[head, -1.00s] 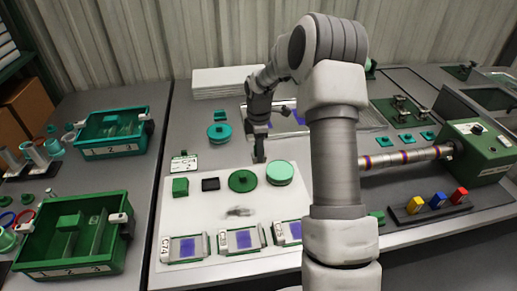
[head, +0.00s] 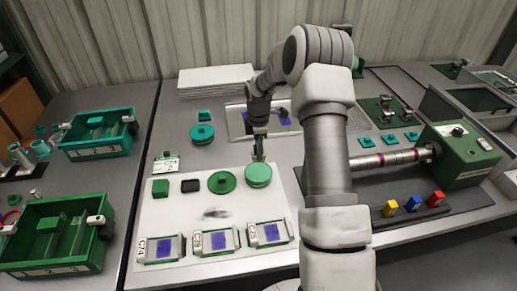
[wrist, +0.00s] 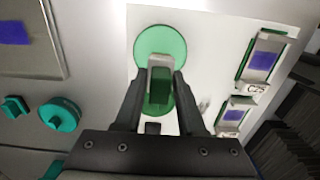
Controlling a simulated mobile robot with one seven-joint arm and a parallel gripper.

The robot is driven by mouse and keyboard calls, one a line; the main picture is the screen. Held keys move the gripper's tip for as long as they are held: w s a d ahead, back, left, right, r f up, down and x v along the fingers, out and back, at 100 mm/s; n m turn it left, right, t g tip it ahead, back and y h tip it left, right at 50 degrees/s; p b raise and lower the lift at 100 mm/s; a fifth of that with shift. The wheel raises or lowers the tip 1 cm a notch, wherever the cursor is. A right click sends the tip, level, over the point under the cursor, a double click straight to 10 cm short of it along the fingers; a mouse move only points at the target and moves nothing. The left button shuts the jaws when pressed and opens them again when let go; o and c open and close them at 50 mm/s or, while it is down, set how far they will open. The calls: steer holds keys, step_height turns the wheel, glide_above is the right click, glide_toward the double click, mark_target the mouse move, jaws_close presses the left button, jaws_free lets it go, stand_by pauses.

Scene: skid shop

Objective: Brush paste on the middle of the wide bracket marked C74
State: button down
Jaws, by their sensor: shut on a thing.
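The bracket marked C74 (head: 163,249) lies at the left of a row on the white mat, a purple patch on its middle. My gripper (head: 258,155) points down just behind the light green round pot (head: 258,173). In the wrist view my gripper (wrist: 160,85) is shut on a narrow piece with grey and green faces (wrist: 159,87), which may be the brush. It overlaps the round pot (wrist: 160,40) and the darker green disc (wrist: 163,109). Its tip is hidden, so I cannot tell whether it touches the pot.
Brackets C39 (head: 217,241) and C25 (head: 269,234) lie right of C74. A green block (head: 160,188), a black block (head: 190,186) and a small sign (head: 167,163) stand behind. A blurred grey mark (head: 214,212) shows mid-mat. Green bins (head: 58,268) stand left.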

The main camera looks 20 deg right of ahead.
steer(key=shift+f+b, duration=1.65)
steer(key=shift+f, duration=1.1)
steer(key=shift+f+b, duration=0.3)
steer(key=shift+f, duration=0.3)
steer(key=shift+r, duration=0.1)
steer(key=shift+r+p, duration=2.35)
steer(key=shift+r, duration=1.15)
